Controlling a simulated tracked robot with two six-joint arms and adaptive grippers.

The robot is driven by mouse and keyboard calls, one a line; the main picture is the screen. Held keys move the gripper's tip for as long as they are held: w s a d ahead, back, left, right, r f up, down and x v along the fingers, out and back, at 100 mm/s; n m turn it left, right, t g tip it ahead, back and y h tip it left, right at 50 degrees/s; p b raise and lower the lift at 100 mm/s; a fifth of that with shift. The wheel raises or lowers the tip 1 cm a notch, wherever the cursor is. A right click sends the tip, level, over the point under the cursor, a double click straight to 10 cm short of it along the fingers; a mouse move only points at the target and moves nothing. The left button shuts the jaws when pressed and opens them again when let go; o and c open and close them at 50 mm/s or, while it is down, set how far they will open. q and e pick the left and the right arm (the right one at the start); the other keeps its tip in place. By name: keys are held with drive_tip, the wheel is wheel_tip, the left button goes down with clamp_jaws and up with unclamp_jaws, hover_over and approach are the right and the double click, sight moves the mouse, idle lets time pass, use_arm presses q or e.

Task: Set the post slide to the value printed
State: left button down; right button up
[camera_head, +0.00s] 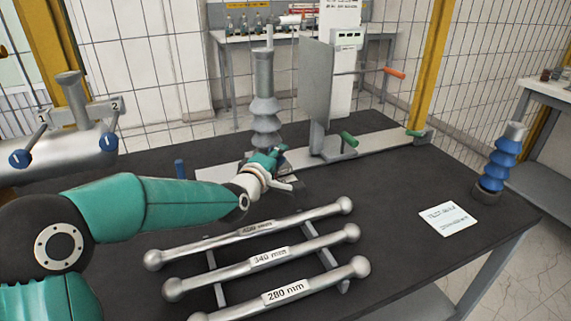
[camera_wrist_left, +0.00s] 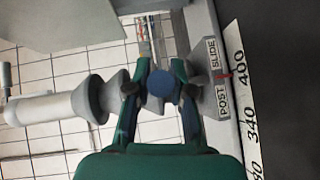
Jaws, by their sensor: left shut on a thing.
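My left gripper (camera_head: 268,163) reaches to the foot of the grey ribbed post (camera_head: 264,105) on the pale rail (camera_head: 385,143). In the left wrist view its green fingers (camera_wrist_left: 160,88) are shut on a round blue knob (camera_wrist_left: 163,86). Beside it is the grey block labelled POST SLIDE (camera_wrist_left: 217,85). Its red pointer (camera_wrist_left: 229,75) stands by the 400 on the white scale (camera_wrist_left: 251,125), which also shows 340. A white printed card (camera_head: 447,219) lies on the table at the right; its text is too small to read. My right gripper is not in view.
Metal rods (camera_head: 268,258) with ball ends lie on a rack in front, labels including 340 mm and 280 mm. A grey upright plate (camera_head: 302,82) stands right of the post. A blue ribbed bushing (camera_head: 498,160) stands at the right edge. The dark table (camera_head: 400,185) is clear around the card.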

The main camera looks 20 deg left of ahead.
use_arm(q)
drive_tip(key=shift+w+d+f, duration=0.15)
drive_tip(key=shift+d+f, duration=0.05)
drive_tip(key=c, duration=1.3)
unclamp_jaws()
drive_tip(key=shift+r, duration=0.1)
drive_tip(key=s, duration=0.4)
drive_tip(key=s+r, duration=0.1)
drive_tip(key=s, duration=0.7)
drive_tip(key=shift+a+r, duration=0.25)
